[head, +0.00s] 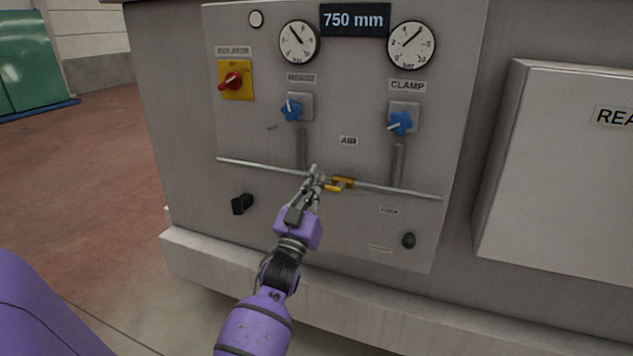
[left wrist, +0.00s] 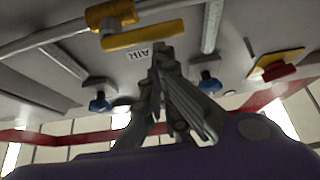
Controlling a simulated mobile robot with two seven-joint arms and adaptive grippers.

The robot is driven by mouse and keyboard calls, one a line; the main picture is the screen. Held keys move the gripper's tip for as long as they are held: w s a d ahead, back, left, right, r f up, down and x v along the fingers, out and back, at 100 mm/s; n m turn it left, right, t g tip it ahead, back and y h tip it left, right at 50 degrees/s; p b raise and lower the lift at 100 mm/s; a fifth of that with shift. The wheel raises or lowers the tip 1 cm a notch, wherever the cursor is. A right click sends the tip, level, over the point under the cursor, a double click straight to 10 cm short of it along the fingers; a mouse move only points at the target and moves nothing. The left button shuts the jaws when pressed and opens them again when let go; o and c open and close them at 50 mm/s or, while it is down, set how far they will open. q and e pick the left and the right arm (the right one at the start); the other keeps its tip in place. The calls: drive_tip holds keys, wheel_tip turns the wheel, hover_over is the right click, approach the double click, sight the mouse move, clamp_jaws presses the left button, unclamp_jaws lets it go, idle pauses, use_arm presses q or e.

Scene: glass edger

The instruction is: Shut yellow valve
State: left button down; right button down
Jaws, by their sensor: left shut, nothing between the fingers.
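The yellow valve (head: 341,184) sits on a thin horizontal metal pipe below the AIR label on the grey machine panel. In the left wrist view the yellow valve (left wrist: 145,35) shows a long yellow handle lying roughly along the pipe, beside an orange-yellow body (left wrist: 110,14). My left gripper (head: 316,172) is shut and empty, at the pipe just left of the valve in the head view. In the left wrist view its closed fingers (left wrist: 158,50) point up close to the handle; I cannot tell whether they touch it. My right gripper is not in view.
Above the pipe are two blue knobs (head: 292,109) (head: 401,122), two gauges (head: 299,42) (head: 411,45) and a red-and-yellow isolator switch (head: 234,81). Black knobs (head: 242,204) (head: 408,240) sit below. A grey box (head: 560,170) juts out at right. Open floor (head: 80,200) lies left.

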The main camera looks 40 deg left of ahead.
use_arm(q)
drive_tip(key=shift+f+n, duration=0.1)
drive_tip(key=shift+n, duration=0.2)
drive_tip(key=shift+a, duration=0.1)
drive_tip(key=shift+n+y, duration=0.3)
drive_tip(key=shift+y, duration=0.1)
